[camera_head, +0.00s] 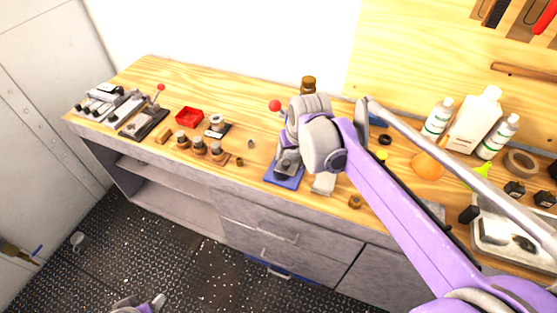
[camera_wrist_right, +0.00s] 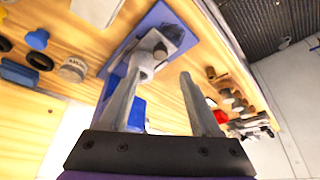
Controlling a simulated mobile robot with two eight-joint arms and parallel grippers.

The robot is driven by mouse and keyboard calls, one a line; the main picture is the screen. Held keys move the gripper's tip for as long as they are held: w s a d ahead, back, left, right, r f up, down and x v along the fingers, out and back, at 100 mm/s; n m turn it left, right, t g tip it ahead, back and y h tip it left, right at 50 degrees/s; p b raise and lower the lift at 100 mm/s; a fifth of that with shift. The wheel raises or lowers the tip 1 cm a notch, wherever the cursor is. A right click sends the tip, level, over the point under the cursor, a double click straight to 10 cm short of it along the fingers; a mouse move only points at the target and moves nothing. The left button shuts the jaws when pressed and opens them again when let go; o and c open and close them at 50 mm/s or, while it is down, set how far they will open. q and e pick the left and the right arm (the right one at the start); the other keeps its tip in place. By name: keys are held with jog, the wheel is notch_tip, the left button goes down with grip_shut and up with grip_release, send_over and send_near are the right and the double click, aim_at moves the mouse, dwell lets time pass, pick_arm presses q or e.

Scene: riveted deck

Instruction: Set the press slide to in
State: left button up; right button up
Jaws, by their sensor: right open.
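The press stands on a blue base plate (camera_head: 285,181) on the wooden bench, with a grey block on the plate. A red ball knob (camera_head: 275,105) shows behind it; I cannot tell whether it belongs to the press. My right gripper (camera_head: 290,150) is over the press, and my arm hides much of it. In the right wrist view the blue plate (camera_wrist_right: 157,17) and grey block lie just beyond the open fingers (camera_wrist_right: 162,75). The left finger overlaps the press part; contact is unclear. The slide's position cannot be made out. My left gripper (camera_head: 140,304) is low at the bottom edge, mostly cut off.
Left on the bench are a red tray (camera_head: 189,117), a lever device (camera_head: 145,124) and several small brown-based parts. Right are white bottles (camera_head: 438,118), a tape roll (camera_head: 520,162) and a scale-like tray. A brown bottle (camera_head: 308,84) stands behind the press.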

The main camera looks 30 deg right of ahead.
aim_at(286, 162)
jog(key=x, duration=0.9)
jog(key=shift+b, duration=0.35)
jog(key=shift+s, duration=0.1)
grip_shut()
dwell(0.8)
